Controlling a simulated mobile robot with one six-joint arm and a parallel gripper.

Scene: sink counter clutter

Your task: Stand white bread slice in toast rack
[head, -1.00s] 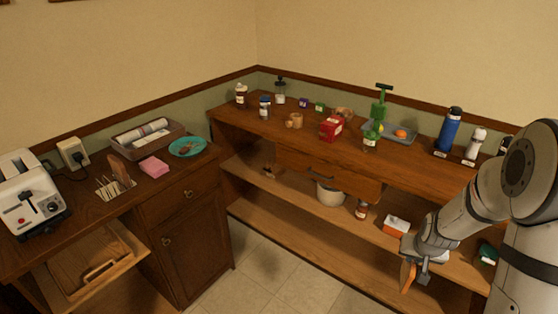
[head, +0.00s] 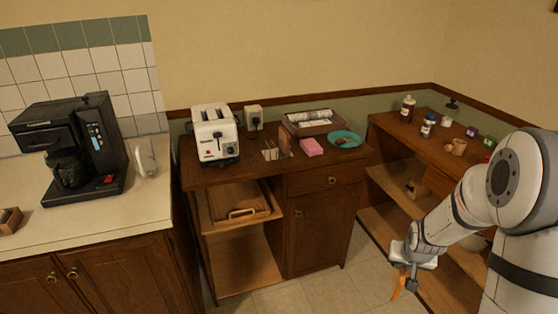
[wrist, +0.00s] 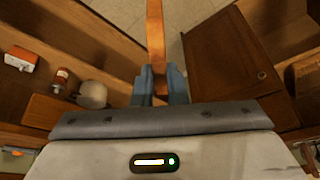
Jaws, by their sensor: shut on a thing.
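My gripper (head: 408,274) hangs low at the right of the head view, in front of the shelf unit. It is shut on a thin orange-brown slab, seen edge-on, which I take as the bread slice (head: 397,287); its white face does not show. In the wrist view the fingers (wrist: 160,88) pinch the slice (wrist: 155,35), which sticks out beyond them. The toast rack (head: 269,154) stands on the wooden counter, right of the toaster. A brown slice (head: 285,145) stands upright at the rack's right end. The slice I hold is well away from the rack.
Around the rack are a white toaster (head: 214,135), a pink block (head: 312,147), a tray (head: 312,124) and a teal plate (head: 345,140). A coffee maker (head: 70,145) is at left. Floor is clear before the cabinet.

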